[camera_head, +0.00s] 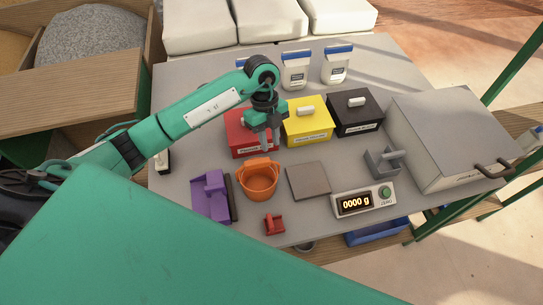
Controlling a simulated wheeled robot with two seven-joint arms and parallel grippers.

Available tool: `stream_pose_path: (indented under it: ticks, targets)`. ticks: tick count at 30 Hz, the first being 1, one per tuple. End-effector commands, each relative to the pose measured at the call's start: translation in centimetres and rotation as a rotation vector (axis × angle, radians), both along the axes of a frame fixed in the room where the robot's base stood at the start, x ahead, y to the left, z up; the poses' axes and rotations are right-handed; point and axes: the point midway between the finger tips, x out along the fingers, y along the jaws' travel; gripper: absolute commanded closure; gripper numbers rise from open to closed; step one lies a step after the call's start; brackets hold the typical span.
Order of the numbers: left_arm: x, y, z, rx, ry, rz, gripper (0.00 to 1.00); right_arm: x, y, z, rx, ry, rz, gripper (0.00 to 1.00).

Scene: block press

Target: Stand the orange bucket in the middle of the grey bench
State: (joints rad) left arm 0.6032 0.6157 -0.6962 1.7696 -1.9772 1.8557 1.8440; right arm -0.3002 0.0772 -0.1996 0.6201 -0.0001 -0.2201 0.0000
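The orange bucket (259,181) stands upright on the grey bench (307,222), left of the bench's middle and close to its front. Its rim and part of its inside show. My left gripper (268,145) points down just above and behind the bucket's far rim, in front of the red box. Its two fingers look a little apart, with nothing seen between them. I cannot tell whether the fingertips touch the bucket's rim. My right gripper is not in view.
A purple holder (211,197) stands left of the bucket and a grey plate (308,181) right of it. A small red item (274,223) lies in front. Red (240,140), yellow (307,125) and black (355,113) boxes stand behind. A scale (362,201) reads 0000 g.

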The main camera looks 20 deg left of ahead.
Motion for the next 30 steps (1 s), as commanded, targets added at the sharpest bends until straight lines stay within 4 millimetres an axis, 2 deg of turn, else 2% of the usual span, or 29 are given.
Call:
stream_pose_path:
  ticks: [3, 9, 30]
  targets:
    - [0.5, 0.4, 1.8, 0.001, -0.004, 0.001, 0.75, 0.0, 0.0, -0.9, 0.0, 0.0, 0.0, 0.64]
    - [0.8, 0.7, 3.4, 0.001, -0.001, 0.0, 0.75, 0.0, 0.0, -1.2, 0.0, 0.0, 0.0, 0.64]
    - [0.8, 0.7, 3.6, 0.0, 0.001, 0.0, 0.75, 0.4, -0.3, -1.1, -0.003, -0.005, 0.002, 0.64]
